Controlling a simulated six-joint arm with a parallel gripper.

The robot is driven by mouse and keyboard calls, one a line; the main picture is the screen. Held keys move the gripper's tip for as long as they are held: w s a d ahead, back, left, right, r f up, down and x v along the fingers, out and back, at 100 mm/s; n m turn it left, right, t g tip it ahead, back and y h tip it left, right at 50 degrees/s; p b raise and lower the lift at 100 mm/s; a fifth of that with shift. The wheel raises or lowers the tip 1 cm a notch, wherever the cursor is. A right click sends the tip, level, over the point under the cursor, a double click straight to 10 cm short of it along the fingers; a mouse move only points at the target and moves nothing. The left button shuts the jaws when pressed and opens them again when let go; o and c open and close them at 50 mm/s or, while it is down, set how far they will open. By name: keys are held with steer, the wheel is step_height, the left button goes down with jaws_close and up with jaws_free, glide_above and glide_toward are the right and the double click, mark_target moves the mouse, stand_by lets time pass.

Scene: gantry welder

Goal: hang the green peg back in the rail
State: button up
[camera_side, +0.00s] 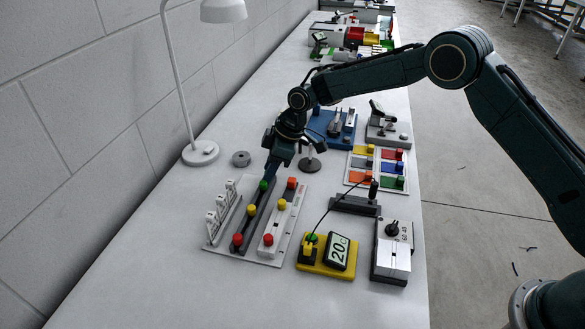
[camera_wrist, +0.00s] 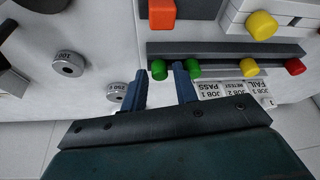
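The dark rail (camera_side: 247,222) stands on the bench and carries a red peg (camera_side: 237,239), a yellow peg (camera_side: 251,209) and a green peg (camera_side: 264,184). The wrist view shows two green pegs at the rail (camera_wrist: 220,49): one at its left end (camera_wrist: 159,69) and one beside it (camera_wrist: 192,67). My gripper (camera_wrist: 159,75) is open, its fingers on either side of the left-end green peg, with gaps visible. That peg lines up with the others along the rail. How deep it sits cannot be seen. In the side view my gripper (camera_side: 270,168) hides the rail's far end.
A white fixture with coloured knobs (camera_side: 276,222) stands right of the rail, and white job tags (camera_side: 221,210) stand left. A lamp base (camera_side: 201,153) and round weights (camera_side: 241,158) are behind. A yellow meter (camera_side: 327,254) is at front right. The bench's left front is clear.

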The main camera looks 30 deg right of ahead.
steer(key=shift+o, duration=0.8)
steer(key=shift+r, duration=0.1)
steer(key=v, duration=1.3)
steer(key=shift+d+r, duration=0.2)
steer(key=shift+r, duration=0.05)
steer(key=shift+s+r, duration=0.1)
steer(key=shift+s, duration=0.05)
